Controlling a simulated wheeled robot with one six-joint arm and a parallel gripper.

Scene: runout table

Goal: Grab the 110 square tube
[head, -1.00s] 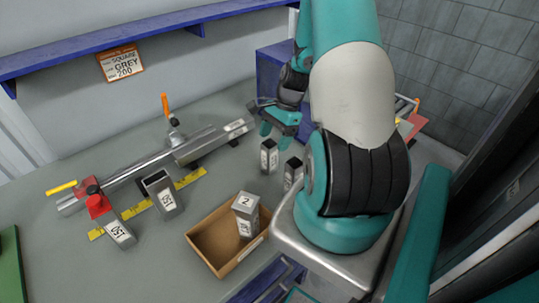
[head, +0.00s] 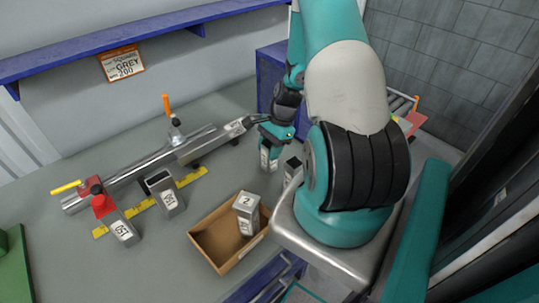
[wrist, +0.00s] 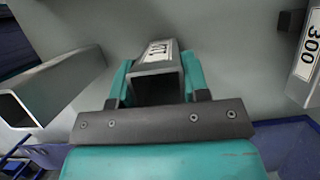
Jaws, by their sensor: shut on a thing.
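My gripper (head: 272,146) is at the far right part of the table, shut on a short grey square tube (head: 266,163) that stands upright there. In the wrist view, my gripper (wrist: 157,76) has one teal finger on each side of the same tube (wrist: 158,57). Its open end faces the camera. A white label shows on it, but its number is foreshortened and I cannot read it surely. I cannot tell whether the tube still touches the table.
A second tube (head: 292,167) stands close to the right; it shows at left in the wrist view (wrist: 55,84). Tubes marked 150 (head: 122,231) and (head: 169,197) stand left. A cardboard box (head: 215,250) holds a tube marked 2 (head: 246,208). A long tube (head: 205,146) lies behind.

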